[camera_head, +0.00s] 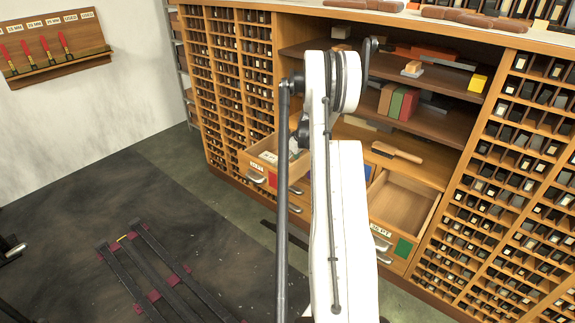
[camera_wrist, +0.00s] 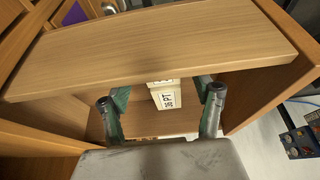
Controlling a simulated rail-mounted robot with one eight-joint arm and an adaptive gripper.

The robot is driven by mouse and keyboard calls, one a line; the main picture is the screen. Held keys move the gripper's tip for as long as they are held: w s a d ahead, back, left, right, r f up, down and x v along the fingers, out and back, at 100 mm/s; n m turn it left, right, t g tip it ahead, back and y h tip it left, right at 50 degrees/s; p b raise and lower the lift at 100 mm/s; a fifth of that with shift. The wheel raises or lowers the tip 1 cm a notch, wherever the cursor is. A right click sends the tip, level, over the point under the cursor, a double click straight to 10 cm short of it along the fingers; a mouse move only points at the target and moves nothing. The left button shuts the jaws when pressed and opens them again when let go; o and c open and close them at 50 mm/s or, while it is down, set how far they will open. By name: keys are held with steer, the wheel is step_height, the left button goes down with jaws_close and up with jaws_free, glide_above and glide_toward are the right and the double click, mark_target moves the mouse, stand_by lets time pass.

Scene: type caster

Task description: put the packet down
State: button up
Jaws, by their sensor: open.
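The packet (camera_wrist: 165,97) is a small cream block with a black-on-white "PT" label, its number hard to read. In the wrist view it is inside a wooden drawer (camera_wrist: 160,45), on or just above the drawer floor. My gripper (camera_wrist: 160,95) is open, with one finger on each side of the packet and visible gaps between. In the head view, my white arm hides much of the cabinet front and most of the gripper. An open drawer (camera_head: 259,160) with a red mark on its front shows left of the arm.
Another open drawer (camera_head: 404,205), labelled "36 PT" with a green mark, stands right of my arm and looks empty. Shelves hold coloured blocks (camera_head: 398,102) and a brush (camera_head: 397,152). Pigeonholes (camera_head: 520,160) flank them. The drawer walls are close around my fingers.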

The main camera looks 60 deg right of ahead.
steer(key=p+v, duration=0.1)
steer(key=v, duration=0.7)
steer(key=w+a+r, duration=0.3)
steer(key=a+r, duration=0.4)
steer(key=a, duration=0.1)
steer(key=w+a+r, duration=0.4)
steer(key=a+r, duration=0.3)
steer(key=a, duration=0.2)
steer(key=s+a+r, duration=0.1)
steer(key=a+r, duration=0.3)
steer(key=a, duration=0.5)
steer(key=a+r, duration=0.5)
steer(key=a, duration=0.3)
steer(key=s+a+r+t, duration=0.15)
steer(key=s+a, duration=0.25)
steer(key=a, duration=0.5)
steer(key=s+a+r, duration=0.3)
steer(key=s+a, duration=0.1)
steer(key=a, duration=0.5)
steer(key=s+a+f+t, duration=0.1)
steer(key=s+a+f, duration=0.2)
steer(key=s+a, duration=0.9)
steer(key=shift+s+a+f+n, duration=0.25)
steer(key=shift+s+n, duration=0.15)
steer(key=shift+s, duration=0.25)
steer(key=shift+r, duration=0.1)
